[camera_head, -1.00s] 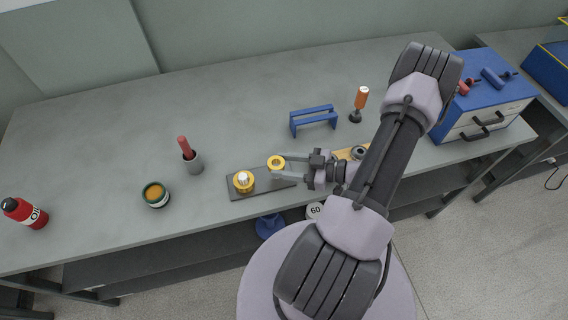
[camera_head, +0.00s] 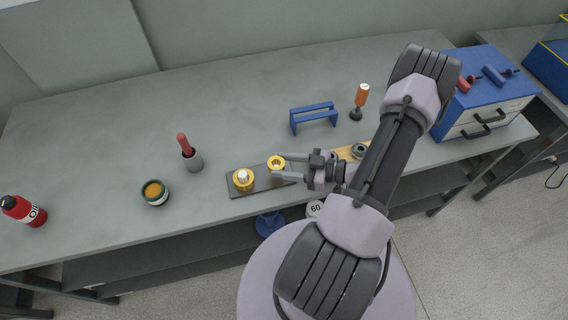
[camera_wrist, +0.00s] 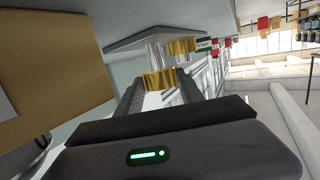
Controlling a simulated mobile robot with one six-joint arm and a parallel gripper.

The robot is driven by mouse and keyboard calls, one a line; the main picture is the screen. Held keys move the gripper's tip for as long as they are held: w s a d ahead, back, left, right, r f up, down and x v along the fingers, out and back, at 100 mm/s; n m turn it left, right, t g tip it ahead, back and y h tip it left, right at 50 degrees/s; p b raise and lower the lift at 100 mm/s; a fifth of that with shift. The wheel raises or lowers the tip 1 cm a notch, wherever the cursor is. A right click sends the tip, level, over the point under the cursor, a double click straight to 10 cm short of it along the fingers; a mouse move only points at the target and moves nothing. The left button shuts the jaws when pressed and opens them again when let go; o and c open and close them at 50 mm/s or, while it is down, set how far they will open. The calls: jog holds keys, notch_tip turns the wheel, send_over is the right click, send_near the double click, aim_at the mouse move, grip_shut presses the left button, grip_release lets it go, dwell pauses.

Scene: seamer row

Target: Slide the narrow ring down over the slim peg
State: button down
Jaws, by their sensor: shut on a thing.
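The narrow ring (camera_head: 276,163) is a small yellow ring between the fingertips of my gripper (camera_head: 279,168), which is shut on it. In the wrist view the held ring (camera_wrist: 160,80) shows gold between the fingers. The slim peg (camera_wrist: 154,55) is a pale, clear-looking post between the base plate and this ring. The ring is in line with the peg's end; I cannot tell whether the tip is inside it. A wider gold ring (camera_head: 243,181) sits around a white peg at the left of the dark base plate (camera_head: 262,185).
A green can (camera_head: 155,193), a grey cup with a red-handled tool (camera_head: 192,160) and a red bottle (camera_head: 24,211) stand to the left. A blue stand (camera_head: 313,118) and an orange-handled tool (camera_head: 360,101) are behind my gripper. A blue drawer box (camera_head: 484,95) is at the right.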

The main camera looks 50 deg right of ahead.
jog(key=shift+f, duration=0.2)
jog(key=c, duration=0.7)
grip_release()
jog(key=shift+o, duration=0.2)
jog(key=p+v, duration=0.2)
jog(key=v, duration=1.5)
jog(key=shift+s+d+r+p, duration=0.1)
jog(key=shift+s+r+p, duration=0.1)
jog(key=shift+p, duration=0.1)
